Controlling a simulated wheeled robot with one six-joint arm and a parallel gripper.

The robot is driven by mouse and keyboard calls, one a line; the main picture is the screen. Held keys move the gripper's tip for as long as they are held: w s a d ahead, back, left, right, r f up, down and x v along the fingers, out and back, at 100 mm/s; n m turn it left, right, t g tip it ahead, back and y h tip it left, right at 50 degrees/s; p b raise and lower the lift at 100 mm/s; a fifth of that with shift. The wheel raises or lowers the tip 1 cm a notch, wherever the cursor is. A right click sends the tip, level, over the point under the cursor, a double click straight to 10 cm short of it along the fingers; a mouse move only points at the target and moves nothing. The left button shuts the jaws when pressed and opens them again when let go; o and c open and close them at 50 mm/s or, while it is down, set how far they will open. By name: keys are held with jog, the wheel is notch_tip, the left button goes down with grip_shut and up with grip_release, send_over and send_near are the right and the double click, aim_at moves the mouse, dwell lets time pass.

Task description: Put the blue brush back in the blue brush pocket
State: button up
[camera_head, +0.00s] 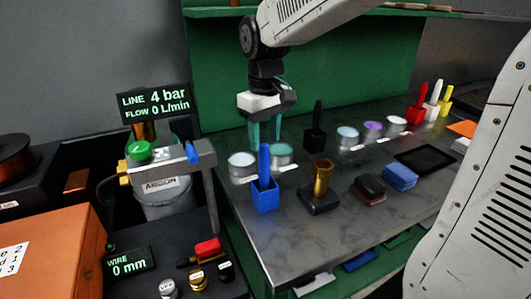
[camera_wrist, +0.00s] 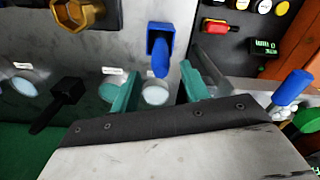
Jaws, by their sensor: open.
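The blue brush (camera_head: 264,162) stands upright in the blue brush pocket (camera_head: 265,198), near the left front of the grey table. Its lower part is hidden inside the pocket. In the wrist view the brush handle (camera_wrist: 161,62) points toward the camera out of the pocket (camera_wrist: 151,40). My gripper (camera_head: 265,142) is open with its teal fingers pointing down, close to the handle top. In the wrist view the handle's end shows between the fingertips (camera_wrist: 161,72), with gaps on both sides. I cannot tell whether it lies at finger depth. Nothing is gripped.
Pale round tubs (camera_head: 242,163) and a black pocket with a black brush (camera_head: 315,135) stand near the gripper. A brass piece on a dark base (camera_head: 319,192) stands right of the blue pocket.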

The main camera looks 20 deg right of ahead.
notch_tip(320, 180, up, 5)
jog(key=shift+r, duration=0.1)
jog(key=shift+s, duration=0.2)
jog(key=s+d+f+m, duration=0.1)
jog(key=s+f, duration=0.1)
jog(key=s, duration=0.9)
jog(key=s+d+f+m+t, duration=0.1)
jog(key=s+d+f+m, duration=0.1)
jog(key=s, duration=0.9)
jog(key=shift+s+f+m, duration=0.2)
jog(key=shift+f+m, duration=0.1)
jog(key=shift+f, duration=0.45)
